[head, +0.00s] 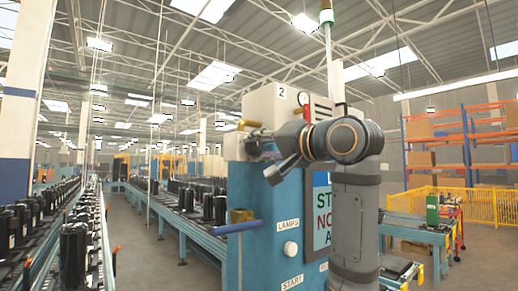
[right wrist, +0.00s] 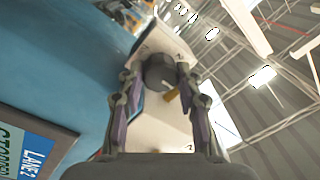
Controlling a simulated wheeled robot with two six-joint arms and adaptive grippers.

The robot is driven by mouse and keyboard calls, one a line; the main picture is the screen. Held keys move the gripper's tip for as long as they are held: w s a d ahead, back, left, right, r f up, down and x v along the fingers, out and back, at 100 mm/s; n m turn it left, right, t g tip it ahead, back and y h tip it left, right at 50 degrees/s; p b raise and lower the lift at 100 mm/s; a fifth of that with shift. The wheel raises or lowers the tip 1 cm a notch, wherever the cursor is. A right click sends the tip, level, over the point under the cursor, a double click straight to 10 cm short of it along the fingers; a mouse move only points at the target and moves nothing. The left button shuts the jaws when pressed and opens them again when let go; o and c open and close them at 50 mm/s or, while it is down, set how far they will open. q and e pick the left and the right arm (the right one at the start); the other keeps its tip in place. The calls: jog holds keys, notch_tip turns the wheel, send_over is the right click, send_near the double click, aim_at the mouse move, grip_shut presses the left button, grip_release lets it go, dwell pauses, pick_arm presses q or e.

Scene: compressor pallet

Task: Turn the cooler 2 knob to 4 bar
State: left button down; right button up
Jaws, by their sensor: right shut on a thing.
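The cooler 2 unit is a white box (head: 268,104) marked "2" on top of a blue cabinet, with a round gauge (head: 303,99) on its face. My right gripper (head: 258,146) is at the lower part of this box, and my wrist covers part of the face. In the right wrist view, my right gripper (right wrist: 160,78) has its fingers on both sides of a dark round knob (right wrist: 158,70), shut on it. A small yellow piece (right wrist: 172,95) shows beside the knob. The knob's scale and setting cannot be read. My left gripper is out of view.
The blue cabinet (head: 256,255) carries a white button (head: 290,249), labels and a sign (head: 321,215) partly behind my arm. Conveyors with black compressors (head: 75,250) run on the left. A yellow fence (head: 470,207) stands at right.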

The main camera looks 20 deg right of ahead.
jog(key=shift+f, duration=0.15)
jog(key=o, duration=1.2)
jog(key=shift+c, duration=0.2)
jog(key=v, duration=1.2)
